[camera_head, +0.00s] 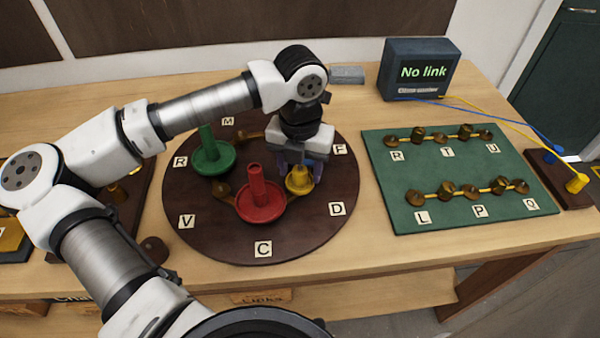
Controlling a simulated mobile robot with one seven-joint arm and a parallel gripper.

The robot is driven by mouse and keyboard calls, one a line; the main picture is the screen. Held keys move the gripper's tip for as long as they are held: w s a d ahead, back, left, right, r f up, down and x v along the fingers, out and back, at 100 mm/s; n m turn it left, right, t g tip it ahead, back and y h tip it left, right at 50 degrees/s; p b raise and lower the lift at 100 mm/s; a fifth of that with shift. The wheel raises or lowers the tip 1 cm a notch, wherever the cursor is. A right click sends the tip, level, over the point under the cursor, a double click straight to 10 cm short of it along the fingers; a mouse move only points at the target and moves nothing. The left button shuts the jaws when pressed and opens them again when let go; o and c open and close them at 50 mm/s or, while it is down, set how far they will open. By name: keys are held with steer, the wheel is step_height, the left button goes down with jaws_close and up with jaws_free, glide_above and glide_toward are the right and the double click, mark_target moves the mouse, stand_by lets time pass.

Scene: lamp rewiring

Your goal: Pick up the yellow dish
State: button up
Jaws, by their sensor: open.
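The yellow dish (299,182) is a small dish with a raised knob. It sits on the round dark brown board (200,235), right of the red dish and near the letters D and F. My gripper (299,168) is directly above and around the yellow dish, pointing down, with its jaws open. Its fingers are partly hidden behind the dish, so I cannot tell whether they touch it.
The red dish (260,203) with a tall peg stands close left of the yellow one. The green dish (211,156) stands farther back left. A green board (450,172) with brass terminals lies right. A "No link" monitor (419,85) stands behind.

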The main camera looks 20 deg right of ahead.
steer(key=c, duration=1.1)
